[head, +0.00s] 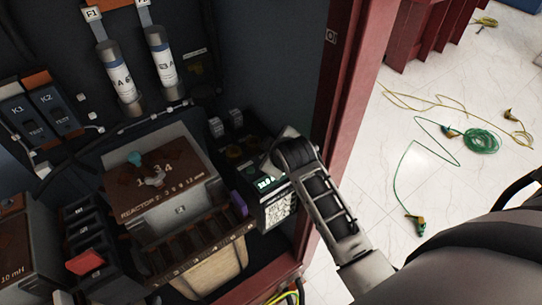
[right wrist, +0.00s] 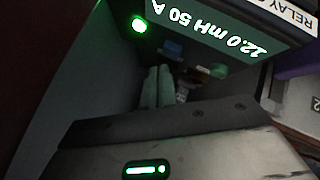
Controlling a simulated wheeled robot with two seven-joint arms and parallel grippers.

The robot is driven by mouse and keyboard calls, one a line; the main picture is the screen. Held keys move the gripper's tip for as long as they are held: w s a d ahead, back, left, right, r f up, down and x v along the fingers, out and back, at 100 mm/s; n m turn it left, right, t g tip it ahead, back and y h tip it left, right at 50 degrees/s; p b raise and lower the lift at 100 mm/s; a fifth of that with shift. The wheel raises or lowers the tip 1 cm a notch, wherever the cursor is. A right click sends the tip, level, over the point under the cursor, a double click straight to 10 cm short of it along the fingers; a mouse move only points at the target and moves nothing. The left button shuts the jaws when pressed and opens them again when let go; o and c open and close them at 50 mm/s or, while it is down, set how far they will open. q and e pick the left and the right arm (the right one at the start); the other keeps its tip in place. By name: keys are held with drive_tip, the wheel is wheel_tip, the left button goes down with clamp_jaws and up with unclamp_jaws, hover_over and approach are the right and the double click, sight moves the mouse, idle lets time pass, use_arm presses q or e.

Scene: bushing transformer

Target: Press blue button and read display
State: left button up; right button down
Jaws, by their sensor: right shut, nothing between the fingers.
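A dark relay box with a lit green display (head: 270,183) stands right of the reactor in the cabinet. In the right wrist view the display (right wrist: 207,27) appears upside down and reads "12.0 mH 50 A", with a round green light (right wrist: 138,24) beside it. A small blue patch (right wrist: 172,47) shows below the display there; I cannot tell for sure that it is the blue button. My right gripper (head: 270,165) is shut and empty at the box's upper front, close to the display; contact cannot be told. My left gripper is out of view.
The reactor (head: 165,185) with a teal knob is left of the box. Two fuses (head: 118,80) and K1/K2 switches (head: 38,115) are further left. The red cabinet post (head: 340,90) stands close to my right arm. Green cable (head: 480,140) lies on the floor outside.

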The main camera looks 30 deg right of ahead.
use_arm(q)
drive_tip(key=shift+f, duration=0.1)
use_arm(e)
wheel_tip(320, 180, up, 5)
idle(0.4)
idle(0.7)
drive_tip(key=y, duration=0.1)
hover_over(267, 178)
drive_tip(key=shift+m, duration=0.3)
wheel_tip(267, 178, down, 4)
drive_tip(key=shift+f, duration=0.2)
drive_tip(key=s+a+f+y, duration=0.1)
drive_tip(key=s, duration=0.1)
drive_tip(key=s+a+f+y, duration=0.1)
drive_tip(key=s+a, duration=0.1)
drive_tip(key=s+a+f+m+y+b, duration=0.1)
drive_tip(key=s+a, duration=0.1)
drive_tip(key=shift+s+a+f+t, duration=0.15)
drive_tip(key=shift+s+f+t, duration=0.1)
drive_tip(key=shift+f+t, duration=0.15)
use_arm(q)
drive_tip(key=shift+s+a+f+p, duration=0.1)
drive_tip(key=shift+p, duration=0.7)
use_arm(e)
drive_tip(key=s+f+m, duration=0.3)
drive_tip(key=s+f, duration=0.1)
drive_tip(key=s, duration=0.5)
drive_tip(key=shift+s+f, duration=0.3)
drive_tip(key=shift+s, duration=0.1)
